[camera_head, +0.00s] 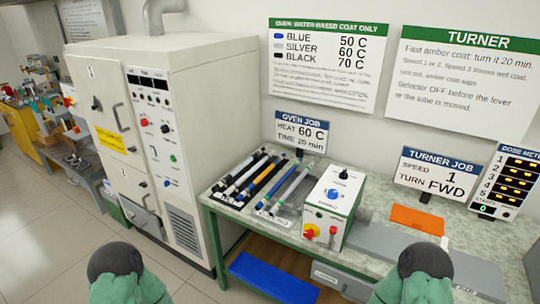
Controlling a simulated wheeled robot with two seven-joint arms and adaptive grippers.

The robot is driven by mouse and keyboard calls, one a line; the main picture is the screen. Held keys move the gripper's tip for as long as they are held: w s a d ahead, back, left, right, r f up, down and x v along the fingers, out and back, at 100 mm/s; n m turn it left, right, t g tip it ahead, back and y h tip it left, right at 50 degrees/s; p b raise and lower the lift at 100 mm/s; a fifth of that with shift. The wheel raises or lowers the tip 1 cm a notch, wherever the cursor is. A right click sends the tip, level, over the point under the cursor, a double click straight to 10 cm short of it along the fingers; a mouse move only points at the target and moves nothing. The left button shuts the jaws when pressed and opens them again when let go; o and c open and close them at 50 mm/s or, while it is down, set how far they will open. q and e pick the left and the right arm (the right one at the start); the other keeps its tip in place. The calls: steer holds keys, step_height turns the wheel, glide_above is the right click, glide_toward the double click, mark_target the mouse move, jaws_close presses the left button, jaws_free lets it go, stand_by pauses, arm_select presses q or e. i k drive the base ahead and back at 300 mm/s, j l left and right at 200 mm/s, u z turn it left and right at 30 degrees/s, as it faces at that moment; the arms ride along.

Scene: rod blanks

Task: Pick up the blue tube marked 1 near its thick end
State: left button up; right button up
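Several rod-like tubes lie side by side, slanted, in a rack on the green-framed bench (380,240). They include dark tubes (245,172), one with yellow-orange parts (272,178), and a pale blue-grey tube (295,184) at the right. The number marks are too small to read, so I cannot tell which tube is marked 1, nor which end is thick. Green and black parts of my two arms show at the bottom left and bottom right. Neither gripper is in view, and nothing of mine is near the tubes.
A tall beige oven (205,120) stands left of the bench. A white control box (331,207) with red and yellow knobs stands right of the tubes. An orange plate (417,219) lies further right. Job signs stand along the back.

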mark_target(242, 194)
steer(key=i+j, duration=0.1)
steer(key=i, duration=0.35)
steer(key=z, duration=0.35)
steer(key=i+j+z, duration=0.1)
steer(key=j+z, duration=0.15)
steer(key=z, duration=0.15)
steer(key=j+z, duration=0.6)
steer(key=z, duration=0.15)
steer(key=j+z, duration=0.25)
steer(key=z, duration=0.15)
